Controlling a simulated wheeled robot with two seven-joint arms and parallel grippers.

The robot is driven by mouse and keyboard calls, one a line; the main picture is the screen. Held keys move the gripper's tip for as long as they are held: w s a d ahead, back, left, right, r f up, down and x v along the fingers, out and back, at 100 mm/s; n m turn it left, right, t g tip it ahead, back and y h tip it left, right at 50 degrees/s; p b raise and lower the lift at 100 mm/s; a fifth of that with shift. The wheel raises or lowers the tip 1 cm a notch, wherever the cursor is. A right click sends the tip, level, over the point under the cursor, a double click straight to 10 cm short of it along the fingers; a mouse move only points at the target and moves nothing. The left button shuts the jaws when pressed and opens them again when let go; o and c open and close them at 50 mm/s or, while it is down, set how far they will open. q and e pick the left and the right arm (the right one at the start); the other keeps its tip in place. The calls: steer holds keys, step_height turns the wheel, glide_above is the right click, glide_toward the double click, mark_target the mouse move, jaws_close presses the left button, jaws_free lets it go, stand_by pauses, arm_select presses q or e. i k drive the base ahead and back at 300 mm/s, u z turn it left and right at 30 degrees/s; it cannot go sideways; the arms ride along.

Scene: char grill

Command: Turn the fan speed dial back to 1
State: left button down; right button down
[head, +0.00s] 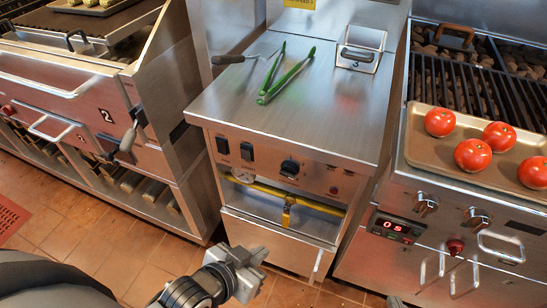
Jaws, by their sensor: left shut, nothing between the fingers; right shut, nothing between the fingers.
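The middle steel cabinet has a black rotary dial (289,168) on its front panel, right of two black rocker switches (235,150). I take this for the fan speed dial; its markings are too small to read. A yellow sign (300,3) at the top edge is cut off, with a word like "SPEED" on it. My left gripper (247,270) is shut and empty, low in front of the cabinet, below the dial and apart from it. Only a small dark tip of my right gripper (395,301) shows at the bottom edge.
A yellow pipe with a valve handle (287,212) runs below the dial. Green tongs (287,75) and a press marked 3 (361,52) lie on the cabinet top. Right is a grill with a tray (415,150) of tomatoes; left is another grill unit (75,90).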

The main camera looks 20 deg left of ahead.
mark_target(289, 169)
steer(key=z, duration=2.5)
steer(key=k, duration=1.7)
steer(key=u, duration=2.4)
steer(key=i, duration=0.5)
steer(key=z, duration=0.05)
